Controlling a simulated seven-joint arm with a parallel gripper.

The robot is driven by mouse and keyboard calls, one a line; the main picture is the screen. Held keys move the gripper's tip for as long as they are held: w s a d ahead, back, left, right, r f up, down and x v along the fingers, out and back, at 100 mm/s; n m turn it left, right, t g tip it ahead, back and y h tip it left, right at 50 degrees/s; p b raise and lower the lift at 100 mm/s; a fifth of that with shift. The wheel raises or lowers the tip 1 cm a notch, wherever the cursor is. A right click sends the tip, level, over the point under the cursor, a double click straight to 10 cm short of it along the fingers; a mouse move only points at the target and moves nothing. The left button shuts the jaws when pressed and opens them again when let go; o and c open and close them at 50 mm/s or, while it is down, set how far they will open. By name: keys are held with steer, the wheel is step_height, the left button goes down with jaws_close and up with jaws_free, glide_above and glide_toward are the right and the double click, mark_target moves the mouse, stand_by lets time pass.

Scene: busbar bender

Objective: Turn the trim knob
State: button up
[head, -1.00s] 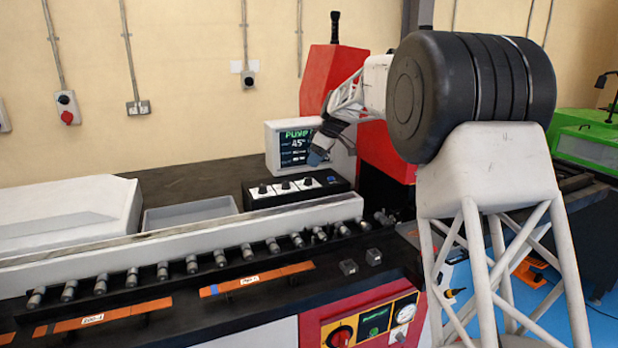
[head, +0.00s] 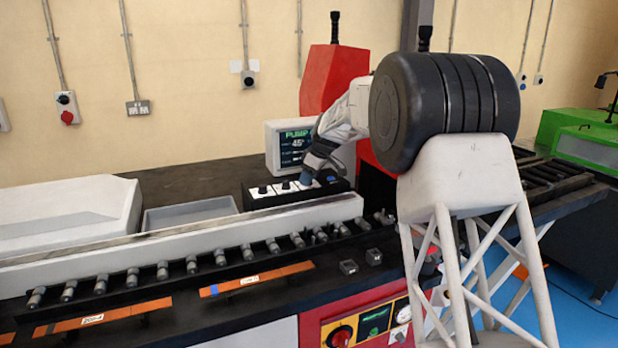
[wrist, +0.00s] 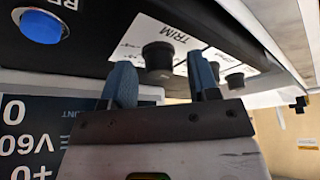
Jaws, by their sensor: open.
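The trim knob (wrist: 158,56) is a black round knob on a white panel, beside the printed word TRIM in the wrist view. My gripper (wrist: 160,68) is open, with one blue finger on each side of the knob; I cannot tell whether either finger touches it. In the head view my gripper (head: 306,178) is at the right end of the row of knobs on the black control box (head: 300,201) and hides the trim knob there.
Two other black knobs (head: 262,189) (head: 286,186) are to the left on the panel. A blue button (wrist: 40,27) is on the box near the trim knob. The pump screen (head: 292,150) stands close behind. A pale rail (head: 190,233) runs in front.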

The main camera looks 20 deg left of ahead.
steer(key=c, duration=0.9)
steer(key=shift+m, duration=0.5)
steer(key=m+t, duration=0.1)
steer(key=m, duration=0.1)
steer(key=shift+m, duration=0.3)
steer(key=m+t+h, duration=0.1)
steer(key=m+t, duration=0.1)
steer(key=m, duration=0.2)
steer(key=shift+s+m, duration=0.1)
steer(key=shift+m, duration=0.2)
steer(key=m+t+h, duration=0.1)
steer(key=m, duration=0.2)
steer(key=shift+a+m, duration=0.15)
steer(key=shift+m, duration=0.25)
steer(key=shift+m+h, duration=0.7)
steer(key=shift+m, duration=1.1)
steer(key=shift+t, duration=0.3)
